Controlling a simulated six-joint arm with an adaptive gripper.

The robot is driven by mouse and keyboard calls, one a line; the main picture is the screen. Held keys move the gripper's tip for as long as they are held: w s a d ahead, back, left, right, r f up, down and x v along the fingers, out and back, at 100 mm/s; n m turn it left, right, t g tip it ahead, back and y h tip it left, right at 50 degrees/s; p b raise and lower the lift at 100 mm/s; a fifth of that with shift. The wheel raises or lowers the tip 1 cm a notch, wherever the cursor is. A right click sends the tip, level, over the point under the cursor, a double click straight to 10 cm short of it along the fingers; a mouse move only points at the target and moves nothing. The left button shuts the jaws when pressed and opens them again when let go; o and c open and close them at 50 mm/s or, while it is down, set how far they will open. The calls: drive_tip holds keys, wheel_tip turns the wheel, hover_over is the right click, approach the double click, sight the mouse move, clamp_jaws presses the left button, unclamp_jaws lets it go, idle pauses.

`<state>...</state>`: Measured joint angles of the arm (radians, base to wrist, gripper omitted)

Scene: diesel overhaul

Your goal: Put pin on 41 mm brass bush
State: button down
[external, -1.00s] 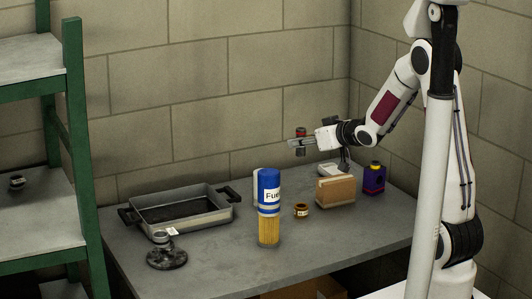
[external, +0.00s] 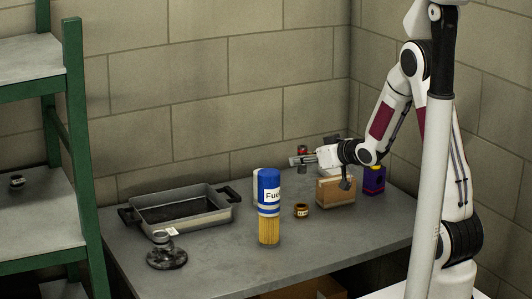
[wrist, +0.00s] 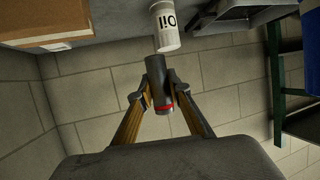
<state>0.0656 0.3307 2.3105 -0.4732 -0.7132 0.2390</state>
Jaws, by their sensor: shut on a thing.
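The pin (external: 302,150) is a dark upright cylinder with a red part. My gripper (external: 301,160) is shut on it and holds it in the air above the table. In the wrist view the pin (wrist: 158,72) sits between the fingertips (wrist: 164,86), with a red band at its near end. The brass bush (external: 301,211) is a small brass-coloured ring with a label, standing on the table below my gripper. The pin is clearly apart from it. I cannot make out the bush in the wrist view.
A cardboard box (external: 336,192) and a purple bottle (external: 373,181) stand to the right. A white oil bottle (wrist: 166,28) shows in the wrist view. A metal tray (external: 183,215) lies at left.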

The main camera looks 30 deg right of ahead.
drive_tip(key=shift+f, duration=0.1)
drive_tip(key=shift+f, duration=2.8)
drive_tip(key=shift+f, duration=2.1)
drive_tip(key=shift+f, duration=0.1)
drive_tip(key=c, duration=1.9)
unclamp_jaws()
